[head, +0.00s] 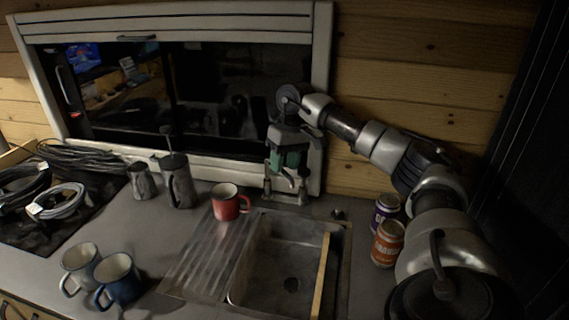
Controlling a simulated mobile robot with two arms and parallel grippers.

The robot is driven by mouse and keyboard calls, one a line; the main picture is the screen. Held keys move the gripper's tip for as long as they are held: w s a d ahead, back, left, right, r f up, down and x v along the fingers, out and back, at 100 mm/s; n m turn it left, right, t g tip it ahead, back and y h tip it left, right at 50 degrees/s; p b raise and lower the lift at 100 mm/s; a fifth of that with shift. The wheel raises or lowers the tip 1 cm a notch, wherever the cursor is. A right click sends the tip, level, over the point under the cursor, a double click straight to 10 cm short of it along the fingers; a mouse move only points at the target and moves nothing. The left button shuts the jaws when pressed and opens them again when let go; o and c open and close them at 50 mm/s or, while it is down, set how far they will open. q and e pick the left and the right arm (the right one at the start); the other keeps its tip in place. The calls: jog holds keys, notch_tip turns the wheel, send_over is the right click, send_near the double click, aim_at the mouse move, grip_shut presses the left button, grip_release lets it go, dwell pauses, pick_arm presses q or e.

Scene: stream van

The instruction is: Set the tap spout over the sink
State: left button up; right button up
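The metal tap (289,194) stands behind the sink, against the wall below the window frame. Its short spout (287,178) shows under my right gripper and seems to point forward, toward the sink's back edge; its exact direction is hard to tell. The steel sink (265,277) is set in the counter, with a drain in its floor. My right gripper (288,167) reaches in from the right and hangs directly at the tap, covering its upper part. The overlap hides its fingertips, so I cannot tell whether they touch or grip the tap. My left gripper is out of view.
A red mug (225,204) stands by the ribbed drainboard (205,256). A wooden strip (321,277) lies along the sink's right side. Two cans (388,243) stand to the right. A moka pot (179,183), a blue mug (120,281) and coiled cables (60,201) are at left.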

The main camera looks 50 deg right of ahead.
notch_tip(320, 180, up, 10)
jog(key=d, duration=0.2)
jog(key=shift+s, duration=0.3)
dwell(0.5)
